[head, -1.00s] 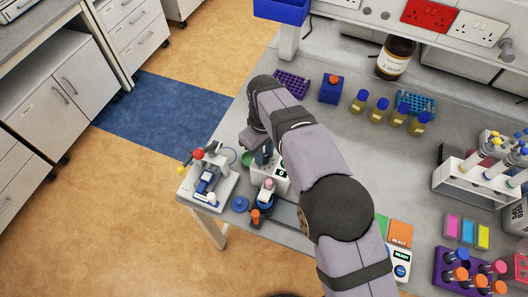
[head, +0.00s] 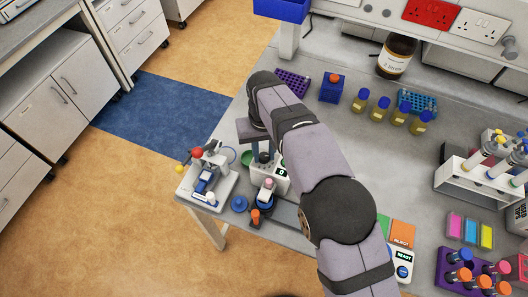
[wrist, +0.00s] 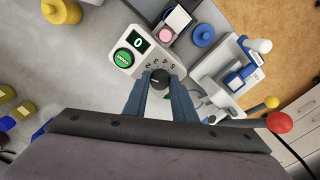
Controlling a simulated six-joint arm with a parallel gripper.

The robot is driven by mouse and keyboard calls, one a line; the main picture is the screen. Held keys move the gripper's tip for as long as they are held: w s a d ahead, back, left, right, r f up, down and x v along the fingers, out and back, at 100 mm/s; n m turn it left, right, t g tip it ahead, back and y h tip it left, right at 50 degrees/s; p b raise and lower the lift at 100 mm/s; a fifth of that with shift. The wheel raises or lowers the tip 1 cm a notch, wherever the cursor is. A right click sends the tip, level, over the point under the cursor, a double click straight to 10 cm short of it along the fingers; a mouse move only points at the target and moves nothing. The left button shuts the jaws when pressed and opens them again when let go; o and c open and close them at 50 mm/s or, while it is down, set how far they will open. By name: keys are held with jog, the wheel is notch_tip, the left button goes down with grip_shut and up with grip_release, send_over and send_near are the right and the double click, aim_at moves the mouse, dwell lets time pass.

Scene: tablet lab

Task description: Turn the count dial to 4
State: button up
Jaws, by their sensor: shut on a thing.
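The count dial (wrist: 160,77) is a small black round knob on a pale device (wrist: 146,58) with numerals printed around it. My gripper (wrist: 159,84) is shut on the dial, with one blue-grey finger on each side. The dial's pointer setting cannot be read clearly. The device's small display (wrist: 138,40) reads 0, and a green button (wrist: 123,58) sits below it. In the head view, my gripper (head: 264,158) comes down over the same device (head: 279,181), and the dial is mostly hidden there.
A white apparatus with a blue part (head: 207,181) stands close to the left. A blue round cap (head: 239,204) and an orange-capped item (head: 256,217) are in front. The grey bench between has some free room.

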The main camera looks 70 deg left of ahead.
jog(key=m, duration=0.4)
jog(key=shift+m, duration=0.4)
jog(key=m, duration=0.3)
jog(key=shift+r+m, duration=0.1)
jog(key=shift+m, duration=0.2)
jog(key=m, duration=0.4)
jog(key=shift+b, duration=0.3)
jog(key=m, duration=0.4)
jog(key=shift+a+m, duration=0.1)
jog(key=shift+m, duration=0.2)
jog(key=o, duration=1)
jog(key=shift+o, duration=0.2)
